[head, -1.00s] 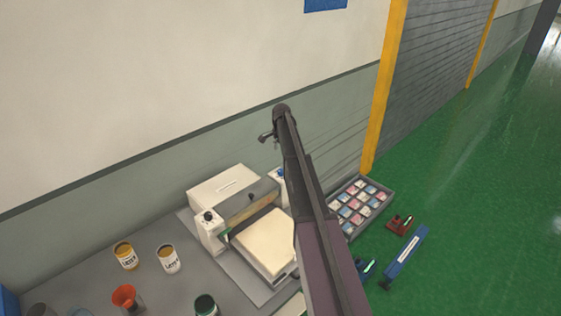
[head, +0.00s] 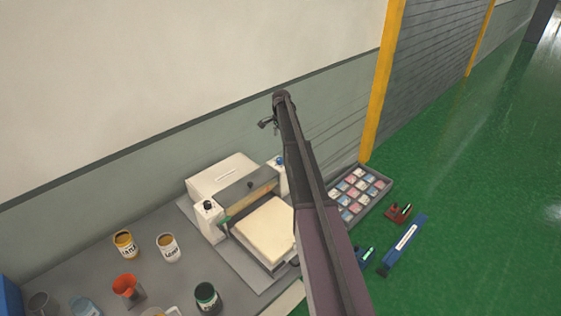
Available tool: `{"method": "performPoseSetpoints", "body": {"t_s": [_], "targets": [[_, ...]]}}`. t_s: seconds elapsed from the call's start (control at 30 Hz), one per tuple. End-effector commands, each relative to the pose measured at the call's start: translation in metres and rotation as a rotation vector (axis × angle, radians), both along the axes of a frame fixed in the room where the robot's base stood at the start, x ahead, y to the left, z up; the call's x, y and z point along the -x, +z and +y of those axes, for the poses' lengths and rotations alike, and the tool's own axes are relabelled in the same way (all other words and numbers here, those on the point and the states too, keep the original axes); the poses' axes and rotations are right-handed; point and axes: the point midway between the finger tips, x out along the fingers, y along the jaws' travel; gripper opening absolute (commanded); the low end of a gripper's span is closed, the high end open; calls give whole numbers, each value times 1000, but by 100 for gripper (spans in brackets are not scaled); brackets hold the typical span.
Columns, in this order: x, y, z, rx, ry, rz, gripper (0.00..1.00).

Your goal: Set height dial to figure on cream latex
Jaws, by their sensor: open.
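My gripper (head: 267,124) is small and dark at the far end of my raised arm, apart from the machine and touching nothing. It is open and empty. The white press-like machine (head: 218,178) stands on the grey bench against the wall. A black dial (head: 208,205) sits on its left post and a blue dial (head: 279,160) on its right post, close to my arm. A cream block (head: 262,229) lies on its bed. A cream-labelled tin (head: 168,247) stands left of the machine beside a yellow-labelled tin (head: 125,244). Label figures and dial markings are too small to read.
An orange funnel (head: 126,285), a dark green-black jar (head: 207,298) and clear vessels stand at the bench front. A compartment tray (head: 372,208) of coloured pieces lies right of the arm. Red (head: 398,213) and blue (head: 403,247) tools are nearby. My arm hides part of the machine's right side.

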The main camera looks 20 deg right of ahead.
Motion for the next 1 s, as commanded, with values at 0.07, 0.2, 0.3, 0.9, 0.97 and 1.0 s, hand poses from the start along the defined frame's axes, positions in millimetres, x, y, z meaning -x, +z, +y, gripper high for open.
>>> {"method": "performPoseSetpoints", "body": {"t_s": [0.07,0.2,0.3,0.9,0.97,1.0], "targets": [[0,-9,0,0,0,0,81],[-1,-20,0,0,0,0,81],[-1,-27,-1,0,-1,0,81],[-3,-72,-1,0,-2,0,81],[-3,-77,-1,0,-2,0,81],[-3,-80,-1,0,-2,0,81]]}}
